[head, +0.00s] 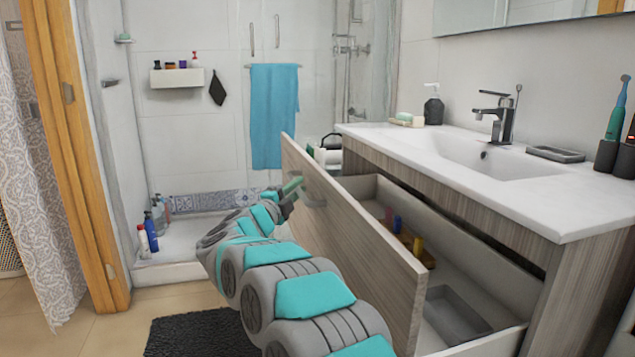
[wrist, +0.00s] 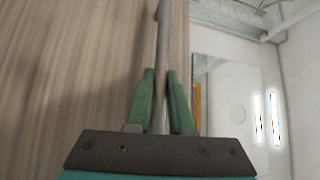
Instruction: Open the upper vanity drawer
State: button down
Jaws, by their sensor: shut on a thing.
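The upper vanity drawer (head: 350,235) stands pulled well out from the vanity (head: 575,285), with its wood-grain front facing left and its inside showing. A metal bar handle (wrist: 162,40) runs along the drawer front in the wrist view. My gripper (head: 294,186) is at the drawer front's outer face in the head view. In the wrist view, the green fingers of my gripper (wrist: 162,90) are shut around the handle. The part of the handle between the fingers is partly hidden.
Inside the drawer are small coloured items (head: 397,224) and a grey tray (head: 455,314). The white sink top (head: 480,165) carries a faucet, a dark soap bottle (head: 433,106) and toothbrushes. A dark mat (head: 195,333) lies on the floor. Bottles (head: 151,232) stand by the shower.

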jog(key=s+a+p, duration=0.2)
jog(key=s+a, duration=0.1)
jog(key=a, duration=0.6)
jog(key=shift+a, duration=0.3)
jog(key=shift+s, duration=0.1)
jog(key=c, duration=0.8)
grip_release()
jog(key=shift+a, duration=0.1)
jog(key=v, duration=0.7)
jog(key=shift+s+b, duration=0.35)
jog(key=shift+b, duration=0.05)
jog(key=shift+a+f, duration=0.1)
jog(key=shift+a, duration=0.1)
